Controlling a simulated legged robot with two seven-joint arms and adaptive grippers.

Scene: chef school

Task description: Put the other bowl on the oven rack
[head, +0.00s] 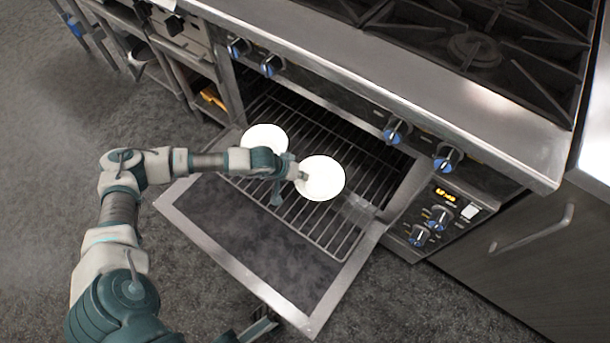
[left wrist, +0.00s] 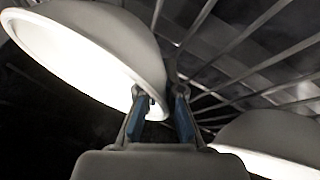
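Two white bowls are in the head view at the open oven. One bowl (head: 264,136) is upright on the oven rack (head: 325,236), partly behind my left gripper. The other bowl (head: 326,180) is just right of it, over the rack. My left gripper (head: 301,176) is at this bowl's left rim. In the left wrist view, the fingers (left wrist: 160,112) are close together with the near bowl's rim (left wrist: 85,52) between them. The first bowl (left wrist: 272,132) shows at lower right. I cannot tell whether the near bowl touches the rack. A dark part (head: 260,326) at the bottom may be my right gripper.
The oven door (head: 235,250) is folded down below the rack. Knobs (head: 397,130) line the stove front above the opening. The rack's right and front part is bare. A control panel (head: 437,217) stands to the right and open shelves to the left.

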